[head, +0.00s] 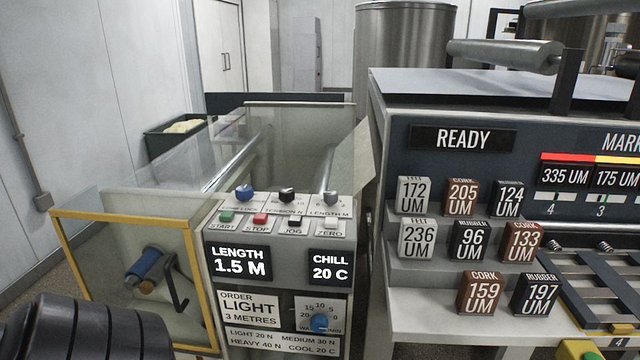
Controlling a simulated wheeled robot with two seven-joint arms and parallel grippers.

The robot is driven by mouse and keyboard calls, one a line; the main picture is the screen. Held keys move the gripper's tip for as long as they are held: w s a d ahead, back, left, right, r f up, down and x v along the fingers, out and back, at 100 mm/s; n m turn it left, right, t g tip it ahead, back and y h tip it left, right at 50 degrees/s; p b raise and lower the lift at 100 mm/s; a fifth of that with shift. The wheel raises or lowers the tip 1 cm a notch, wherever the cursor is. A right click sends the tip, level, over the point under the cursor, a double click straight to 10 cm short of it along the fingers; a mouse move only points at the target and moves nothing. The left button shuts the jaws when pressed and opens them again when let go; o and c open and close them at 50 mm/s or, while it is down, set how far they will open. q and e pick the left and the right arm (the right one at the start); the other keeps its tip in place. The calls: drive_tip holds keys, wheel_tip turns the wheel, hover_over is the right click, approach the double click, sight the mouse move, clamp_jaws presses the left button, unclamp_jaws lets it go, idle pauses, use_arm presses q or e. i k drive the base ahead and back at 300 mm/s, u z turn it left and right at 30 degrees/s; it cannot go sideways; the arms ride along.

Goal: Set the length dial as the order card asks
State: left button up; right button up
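The length dial (330,197) is a small grey knob at the right of the top row on the control box, above a label reading LENGTH M. The length display (240,264) below reads 1.5 M. The order card (250,308) reads LIGHT, 3 METRES. A black ribbed part, which looks like part of my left arm, fills the lower left corner, apart from the control box. No gripper fingertips show for either arm, and nothing touches the dial.
Beside the dial are a black tension knob (287,195) and a blue knob (244,192). Buttons (260,219) sit just below. A lower blue dial (320,322) and chill display (329,266) share the box. A yellow-framed guard (130,214) stands left; labelled blocks (462,195) stand right.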

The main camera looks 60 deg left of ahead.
sight(330, 196)
drive_tip(key=u, duration=1.7)
